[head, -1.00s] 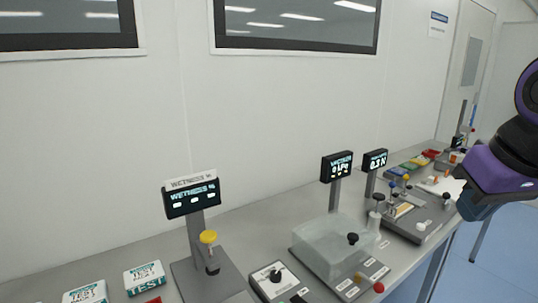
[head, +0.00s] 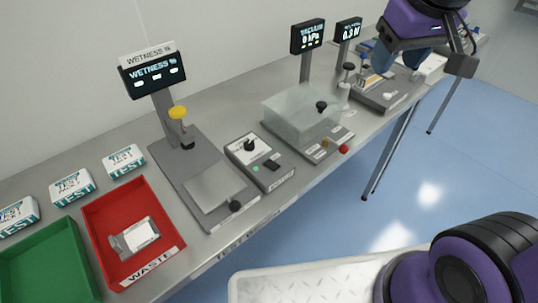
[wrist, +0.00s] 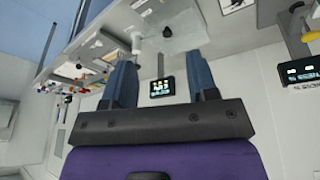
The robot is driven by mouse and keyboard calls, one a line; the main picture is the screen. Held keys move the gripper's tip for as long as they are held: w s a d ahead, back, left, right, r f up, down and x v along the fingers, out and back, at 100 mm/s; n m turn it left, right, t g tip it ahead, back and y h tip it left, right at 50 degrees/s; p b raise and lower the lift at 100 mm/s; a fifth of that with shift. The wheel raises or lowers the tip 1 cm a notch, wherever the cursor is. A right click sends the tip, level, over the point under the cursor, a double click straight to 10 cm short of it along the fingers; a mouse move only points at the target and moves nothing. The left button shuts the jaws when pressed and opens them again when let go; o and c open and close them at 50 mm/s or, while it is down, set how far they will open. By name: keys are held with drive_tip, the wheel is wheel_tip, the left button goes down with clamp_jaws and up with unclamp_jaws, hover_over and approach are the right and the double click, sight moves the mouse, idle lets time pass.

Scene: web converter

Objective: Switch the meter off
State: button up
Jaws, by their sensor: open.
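A wetness meter stands on the bench in the head view, with a lit display (head: 155,75) on a post, a grey base plate (head: 213,190), a yellow knob (head: 178,113) and a black knob (head: 235,206). Its display is lit in the wrist view too (wrist: 299,73). My gripper (head: 396,62) is open and empty at the upper right, apart from the meter. Its two blue fingers (wrist: 160,60) are spread in the wrist view. I cannot tell which control is the meter's switch.
A clear vacuum box (head: 300,112) with a lit display (head: 308,36) stands further right, with another lit display (head: 348,30) behind. A red waste tray (head: 165,262) holding a pale item, a green tray (head: 45,265) and white test packs (head: 71,187) are left.

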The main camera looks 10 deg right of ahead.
drive_tip(key=w+a+f+n+g, duration=0.1)
drive_tip(key=w+a+f+n, duration=0.1)
drive_tip(key=w+a+f, duration=0.25)
drive_tip(key=n+g, duration=0.3)
hover_over(268, 162)
wheel_tip(268, 162, down, 18)
wheel_tip(268, 162, down, 10)
drive_tip(key=shift+f, duration=0.1)
